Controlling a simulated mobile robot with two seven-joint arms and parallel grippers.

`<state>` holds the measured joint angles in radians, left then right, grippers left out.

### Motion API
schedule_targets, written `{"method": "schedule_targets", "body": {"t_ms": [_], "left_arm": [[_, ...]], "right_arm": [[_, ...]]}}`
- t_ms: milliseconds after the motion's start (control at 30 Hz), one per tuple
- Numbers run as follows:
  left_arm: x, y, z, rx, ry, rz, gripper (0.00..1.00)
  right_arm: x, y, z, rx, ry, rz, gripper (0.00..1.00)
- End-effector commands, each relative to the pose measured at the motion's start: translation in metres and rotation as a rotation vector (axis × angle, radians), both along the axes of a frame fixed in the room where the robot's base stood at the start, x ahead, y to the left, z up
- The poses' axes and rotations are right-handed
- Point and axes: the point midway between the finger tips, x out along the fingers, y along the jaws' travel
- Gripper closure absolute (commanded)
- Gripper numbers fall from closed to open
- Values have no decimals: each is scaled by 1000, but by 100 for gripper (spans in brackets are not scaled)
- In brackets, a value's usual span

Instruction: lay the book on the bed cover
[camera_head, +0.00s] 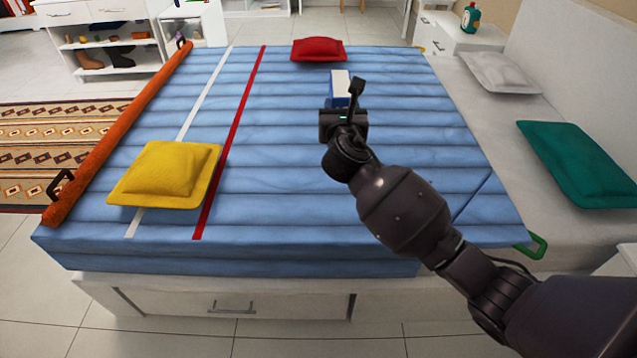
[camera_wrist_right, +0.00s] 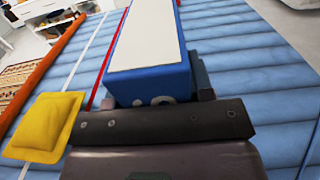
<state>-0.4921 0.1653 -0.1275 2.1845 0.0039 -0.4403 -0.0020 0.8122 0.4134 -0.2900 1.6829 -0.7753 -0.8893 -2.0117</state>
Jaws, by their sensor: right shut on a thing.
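The book (camera_head: 340,87) is blue with a white face, and my right gripper (camera_head: 343,112) is shut on it over the far middle part of the bed. In the right wrist view the book (camera_wrist_right: 146,42) extends away from the gripper fingers (camera_wrist_right: 155,98). The blue quilted bed cover (camera_head: 290,150) with white and red stripes lies below it. I cannot tell whether the book touches the cover. My left gripper is not in view.
A yellow cushion (camera_head: 168,174) lies on the cover at the left, and a red cushion (camera_head: 318,49) at its far edge. An orange roll (camera_head: 120,130) runs along the left edge. Green (camera_head: 577,163) and grey (camera_head: 500,72) cushions lie at the right. The cover's middle is clear.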

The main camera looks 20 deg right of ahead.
Motion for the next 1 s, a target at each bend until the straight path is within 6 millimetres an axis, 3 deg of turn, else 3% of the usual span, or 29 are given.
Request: {"method": "schedule_targets", "body": {"t_ms": [300, 600, 867, 1000], "left_arm": [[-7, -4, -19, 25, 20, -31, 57], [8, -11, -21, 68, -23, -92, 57], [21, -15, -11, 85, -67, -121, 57], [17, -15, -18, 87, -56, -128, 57]], "right_arm": [[1, 0, -67, 0, 11, -2, 90], [0, 0, -127, -1, 12, -1, 90], [1, 0, -142, -1, -3, -1, 90], [1, 0, -156, -1, 1, -1, 90]]}}
